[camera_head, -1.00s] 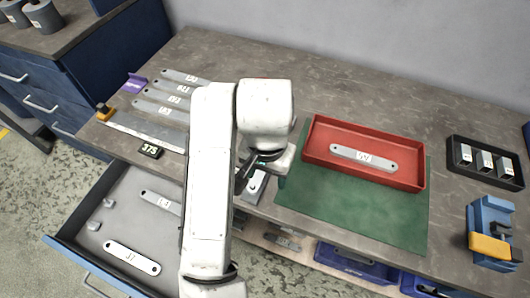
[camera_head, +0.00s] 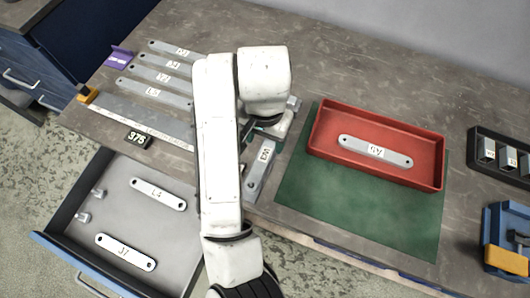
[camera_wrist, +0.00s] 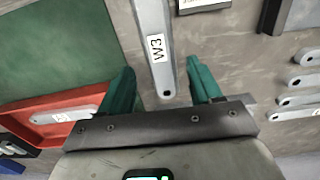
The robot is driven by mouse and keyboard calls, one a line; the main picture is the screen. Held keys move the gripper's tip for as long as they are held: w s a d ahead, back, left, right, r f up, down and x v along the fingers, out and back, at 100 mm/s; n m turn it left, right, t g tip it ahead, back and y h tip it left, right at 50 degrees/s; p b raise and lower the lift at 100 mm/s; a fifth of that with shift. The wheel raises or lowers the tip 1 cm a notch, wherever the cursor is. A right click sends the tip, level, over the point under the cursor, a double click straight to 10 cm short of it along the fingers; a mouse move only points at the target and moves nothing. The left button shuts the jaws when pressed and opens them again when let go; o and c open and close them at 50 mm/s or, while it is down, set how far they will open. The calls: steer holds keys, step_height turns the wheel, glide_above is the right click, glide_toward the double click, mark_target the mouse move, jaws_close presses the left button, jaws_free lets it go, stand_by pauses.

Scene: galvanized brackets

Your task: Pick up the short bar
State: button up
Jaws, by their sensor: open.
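A grey bar marked W3 (camera_head: 258,172) lies on the bench between the drawer and the green mat. It also shows in the wrist view (camera_wrist: 151,20), its near end between my two green fingertips. My gripper (camera_wrist: 163,82) is open, with a finger on either side of that end and a gap to each. In the head view my gripper (camera_head: 265,130) is over the bar's far end, partly hidden by my arm. Other bars are a longer-looking row (camera_head: 155,90) at the left, bar L4 (camera_head: 158,194) and bar J7 (camera_head: 125,252) in the drawer.
A red tray (camera_head: 330,175) holding one bar (camera_head: 375,151) stands on the green mat (camera_head: 310,210). A steel ruler (camera_head: 130,117) and a 375 display (camera_head: 137,138) lie left. The open drawer (camera_head: 75,215) juts out in front. A black holder and blue-orange clamp (camera_head: 505,258) stand right.

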mark_target(265, 154)
steer(key=shift+s+f+p, duration=0.15)
steer(key=shift+f, duration=1.3)
steer(key=shift+s+f+p, duration=0.15)
steer(key=shift+f, duration=1.25)
steer(key=shift+c, duration=0.4)
jaws_close()
